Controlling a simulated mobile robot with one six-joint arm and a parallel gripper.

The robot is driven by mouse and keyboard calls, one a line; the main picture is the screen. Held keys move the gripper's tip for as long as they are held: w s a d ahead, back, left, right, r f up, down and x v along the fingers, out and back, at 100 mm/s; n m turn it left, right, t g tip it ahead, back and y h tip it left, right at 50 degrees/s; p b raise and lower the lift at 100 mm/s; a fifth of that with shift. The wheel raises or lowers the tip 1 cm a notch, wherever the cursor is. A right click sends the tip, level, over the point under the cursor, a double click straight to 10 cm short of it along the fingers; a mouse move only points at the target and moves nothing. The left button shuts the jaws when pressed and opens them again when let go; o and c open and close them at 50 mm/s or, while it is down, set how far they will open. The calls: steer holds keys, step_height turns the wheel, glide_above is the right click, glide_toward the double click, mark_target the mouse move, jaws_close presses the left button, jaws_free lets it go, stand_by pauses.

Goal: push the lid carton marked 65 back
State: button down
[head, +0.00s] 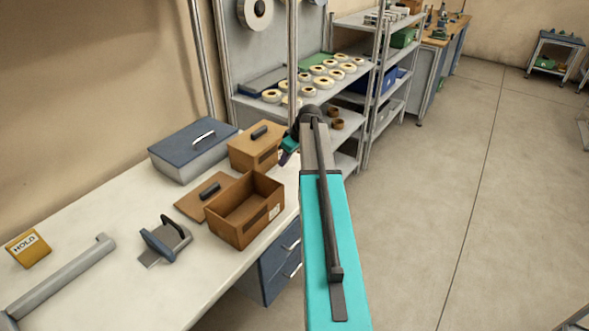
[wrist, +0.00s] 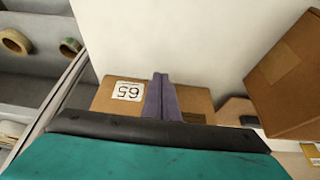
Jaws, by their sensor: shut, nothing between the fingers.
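The lid carton marked 65 (head: 248,153) is a brown box with a dark handle on its lid, standing near the right edge of the white bench. In the wrist view the carton (wrist: 195,98) shows its white label with an upside-down 65. My gripper (wrist: 160,92) has its purple fingers together, with nothing between them. The fingers overlap the carton's face; I cannot tell whether they touch it. In the head view my gripper (head: 284,158) is at the carton's right side, its tips mostly hidden behind my arm.
An open brown carton (head: 236,230) stands in front, its loose lid (head: 203,196) to its left. A blue-lidded grey case (head: 190,160) stands left of the lid carton. A tape-reel rack (head: 245,104) is behind. A stapler-like tool (head: 165,241) and HOLD sign (head: 29,249) lie left.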

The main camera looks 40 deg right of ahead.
steer(key=shift+s+d, duration=0.15)
steer(key=shift+s, duration=0.65)
steer(key=shift+r, duration=0.1)
step_height(320, 180, up, 10)
steer(key=p, duration=0.4)
stand_by(0.8)
steer(key=shift+s, duration=0.1)
stand_by(0.4)
